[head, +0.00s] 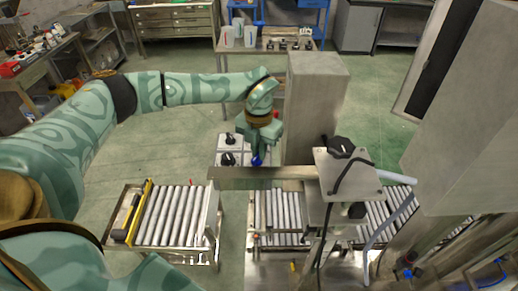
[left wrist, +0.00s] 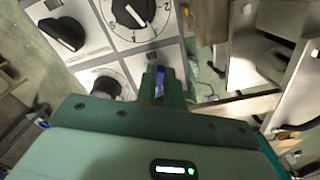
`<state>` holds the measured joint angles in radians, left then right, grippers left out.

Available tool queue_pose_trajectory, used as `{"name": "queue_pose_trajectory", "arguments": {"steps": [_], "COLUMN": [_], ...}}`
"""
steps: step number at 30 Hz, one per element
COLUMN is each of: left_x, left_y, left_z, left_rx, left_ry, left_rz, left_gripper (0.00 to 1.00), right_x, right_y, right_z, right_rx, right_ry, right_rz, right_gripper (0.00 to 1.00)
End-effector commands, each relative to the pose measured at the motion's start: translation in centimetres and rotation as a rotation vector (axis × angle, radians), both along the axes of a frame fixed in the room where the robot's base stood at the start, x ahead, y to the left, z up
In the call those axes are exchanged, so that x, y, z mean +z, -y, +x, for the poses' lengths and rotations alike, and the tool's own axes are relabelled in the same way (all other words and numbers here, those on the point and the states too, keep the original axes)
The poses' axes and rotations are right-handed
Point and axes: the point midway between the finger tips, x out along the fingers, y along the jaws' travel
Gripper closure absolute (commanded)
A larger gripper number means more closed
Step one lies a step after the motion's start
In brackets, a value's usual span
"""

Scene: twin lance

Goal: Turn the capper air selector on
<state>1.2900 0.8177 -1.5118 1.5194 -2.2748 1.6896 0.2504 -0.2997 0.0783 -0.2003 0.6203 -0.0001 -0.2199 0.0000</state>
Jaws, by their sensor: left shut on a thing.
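A light control panel (head: 236,143) with black knobs stands beyond the metal beam in the head view. The left wrist view shows its face (left wrist: 98,57) up close, with a black selector knob (left wrist: 62,35), a numbered black dial (left wrist: 130,12) and another dial (left wrist: 107,85). My left gripper (head: 258,153) is at the panel's right side. Its fingers (left wrist: 163,84) are shut on a small blue knob (left wrist: 160,76), which also shows in the head view (head: 257,161). The fingers hide most of this knob, so its turned position cannot be read. My right gripper is not in view.
A metal beam (head: 262,178) crosses just in front of the panel. A tall grey column (head: 314,105) stands close to the right of my left gripper. Roller conveyors (head: 172,215) lie in front, and a bracket with black knobs (head: 346,172) stands to the right.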

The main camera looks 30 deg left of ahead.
Motion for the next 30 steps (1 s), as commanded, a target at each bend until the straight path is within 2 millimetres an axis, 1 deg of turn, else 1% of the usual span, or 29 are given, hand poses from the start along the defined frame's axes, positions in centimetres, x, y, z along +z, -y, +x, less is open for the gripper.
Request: {"name": "queue_pose_trajectory", "arguments": {"steps": [8, 24, 30], "left_x": [0.2, 0.2, 0.2], "left_y": [-0.2, -0.8, -0.9], "left_z": [0.0, -0.2, -0.3], "left_rx": [0.15, 0.649, 0.812], "left_ry": [0.0, 0.001, 0.003], "left_rz": [0.001, -0.001, -0.001], "left_gripper": [1.0, 1.0, 1.0], "right_x": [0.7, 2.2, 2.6], "right_y": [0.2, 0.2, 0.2], "right_z": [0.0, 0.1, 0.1], "right_rx": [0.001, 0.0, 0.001], "right_ry": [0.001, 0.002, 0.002], "right_rz": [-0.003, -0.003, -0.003], "right_gripper": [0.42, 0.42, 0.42]}}
